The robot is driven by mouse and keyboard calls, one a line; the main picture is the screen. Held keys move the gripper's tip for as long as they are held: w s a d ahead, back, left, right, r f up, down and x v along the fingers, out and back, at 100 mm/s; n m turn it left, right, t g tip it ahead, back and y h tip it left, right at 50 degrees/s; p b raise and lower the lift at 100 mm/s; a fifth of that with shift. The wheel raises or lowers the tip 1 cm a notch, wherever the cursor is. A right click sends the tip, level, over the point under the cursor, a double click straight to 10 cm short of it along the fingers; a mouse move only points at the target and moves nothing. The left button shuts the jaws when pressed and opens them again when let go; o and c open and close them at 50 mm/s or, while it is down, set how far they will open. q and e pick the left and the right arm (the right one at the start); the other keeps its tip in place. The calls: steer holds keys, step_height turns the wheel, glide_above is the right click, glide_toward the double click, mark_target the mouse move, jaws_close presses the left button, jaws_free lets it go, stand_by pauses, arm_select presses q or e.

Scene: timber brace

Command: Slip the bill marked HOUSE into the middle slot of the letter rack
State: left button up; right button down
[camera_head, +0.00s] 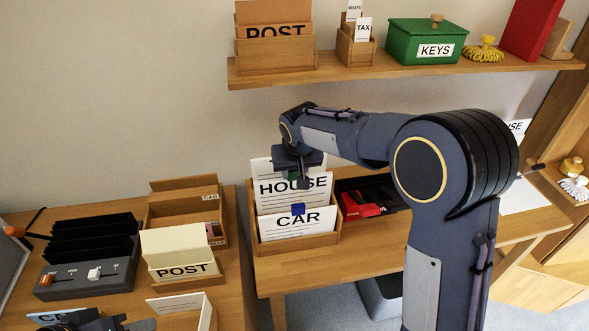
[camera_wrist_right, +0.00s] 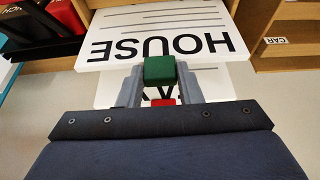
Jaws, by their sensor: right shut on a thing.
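The bill marked HOUSE (camera_head: 318,190) stands in a wooden box (camera_head: 262,246) behind the bill marked CAR (camera_head: 300,224), which has a blue tab. My right gripper (camera_head: 298,172) comes down from above at the HOUSE bill's top edge. In the right wrist view the right gripper (camera_wrist_right: 160,88) is shut on the green tab of the HOUSE bill (camera_wrist_right: 160,30), whose lettering appears upside down. A black rack with upright dividers (camera_head: 95,240) on a grey base stands at the left, its slots empty. My left gripper (camera_head: 95,322) shows only partly at the bottom edge.
A cream POST box (camera_head: 178,245) and a wooden tray (camera_head: 186,190) stand between the rack and the bills' box. Red and black items (camera_head: 365,203) lie just right of that box. A shelf (camera_head: 400,68) with boxes runs above. My right arm hides much of the right side.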

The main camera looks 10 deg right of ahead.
steer(key=shift+f+b, duration=0.55)
steer(key=shift+f, duration=0.3)
steer(key=shift+c, duration=2.3)
jaws_free()
steer(key=shift+r, duration=0.1)
step_height(320, 180, up, 8)
steer(key=p, duration=0.6)
